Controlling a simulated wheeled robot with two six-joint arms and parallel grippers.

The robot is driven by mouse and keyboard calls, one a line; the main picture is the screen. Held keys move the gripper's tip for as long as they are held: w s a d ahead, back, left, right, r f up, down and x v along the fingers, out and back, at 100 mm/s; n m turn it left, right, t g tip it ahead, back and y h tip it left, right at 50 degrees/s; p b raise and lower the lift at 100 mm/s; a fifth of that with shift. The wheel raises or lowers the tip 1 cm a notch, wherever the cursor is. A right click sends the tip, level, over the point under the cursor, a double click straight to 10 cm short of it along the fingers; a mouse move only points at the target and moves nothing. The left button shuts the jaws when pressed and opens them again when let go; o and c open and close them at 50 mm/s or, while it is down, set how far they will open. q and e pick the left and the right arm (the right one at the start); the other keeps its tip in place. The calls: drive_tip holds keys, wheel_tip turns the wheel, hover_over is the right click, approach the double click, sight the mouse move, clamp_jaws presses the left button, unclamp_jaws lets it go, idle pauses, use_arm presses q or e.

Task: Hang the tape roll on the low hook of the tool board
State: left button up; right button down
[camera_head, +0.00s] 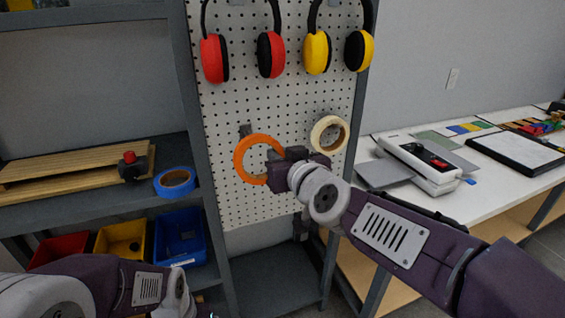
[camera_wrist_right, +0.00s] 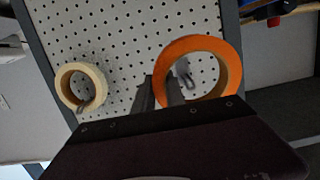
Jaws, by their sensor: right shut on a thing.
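An orange tape roll (camera_head: 240,152) is upright in front of the white pegboard tool board (camera_head: 285,100). My right gripper (camera_head: 278,165) is shut on the roll's right side; the fingers (camera_wrist_right: 160,90) grip its rim in the wrist view. A grey hook (camera_head: 245,130) shows at the roll's top edge in the head view. In the right wrist view a metal hook (camera_wrist_right: 183,72) shows through the opening of the orange roll (camera_wrist_right: 232,68). I cannot tell whether the roll touches the hook.
A cream tape roll (camera_head: 318,133) hangs on the board to the right. Red earmuffs (camera_head: 214,58) and yellow earmuffs (camera_head: 317,52) hang above. A blue tape roll (camera_head: 174,187) lies on the left shelf above coloured bins (camera_head: 180,238). A white workbench (camera_head: 500,183) stands at right.

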drive_tip(key=shift+b+x, duration=0.8)
drive_tip(key=shift+x, duration=2.8)
drive_tip(key=c, duration=1.3)
unclamp_jaws()
drive_tip(key=shift+s, duration=0.1)
